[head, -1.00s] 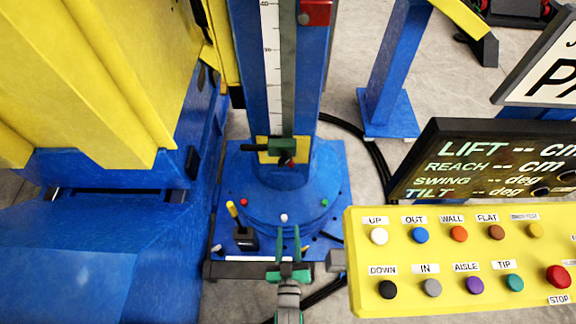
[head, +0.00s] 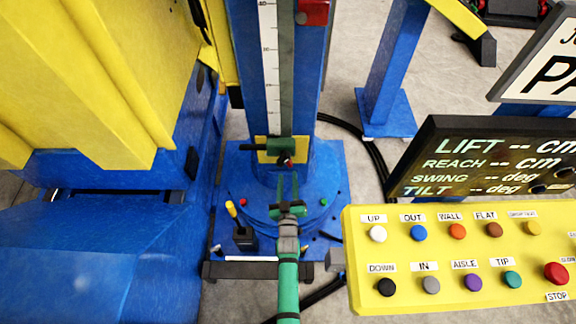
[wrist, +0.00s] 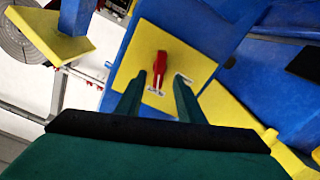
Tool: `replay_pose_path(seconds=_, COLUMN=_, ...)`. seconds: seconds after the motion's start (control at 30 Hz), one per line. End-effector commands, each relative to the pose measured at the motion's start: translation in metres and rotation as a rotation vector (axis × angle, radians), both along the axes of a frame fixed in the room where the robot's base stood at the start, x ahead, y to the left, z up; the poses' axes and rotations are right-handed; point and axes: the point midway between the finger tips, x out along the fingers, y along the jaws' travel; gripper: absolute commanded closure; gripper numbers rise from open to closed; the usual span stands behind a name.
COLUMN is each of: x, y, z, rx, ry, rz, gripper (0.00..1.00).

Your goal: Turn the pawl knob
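The pawl knob is a red lever-shaped knob (wrist: 160,70) on a yellow plate (wrist: 188,58) in the wrist view. I see no contact with the knob; the exact depth gap is unclear.
A yellow-handled lever (head: 241,235) stands at the base's left. A yellow button panel (head: 405,258) and a dark display (head: 480,160) fill the right. Yellow and blue machinery stands left.

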Motion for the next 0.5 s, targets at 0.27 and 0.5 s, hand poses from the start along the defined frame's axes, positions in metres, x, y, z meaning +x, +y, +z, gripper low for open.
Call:
replay_pose_path(seconds=0.27, x=0.046, y=-0.001, z=0.001, rx=0.001, ry=-0.002, rz=-0.002, gripper=0.66)
replay_pose_path(seconds=0.5, x=0.064, y=-0.001, z=0.0, rx=0.001, ry=0.001, rz=-0.001, gripper=0.66)
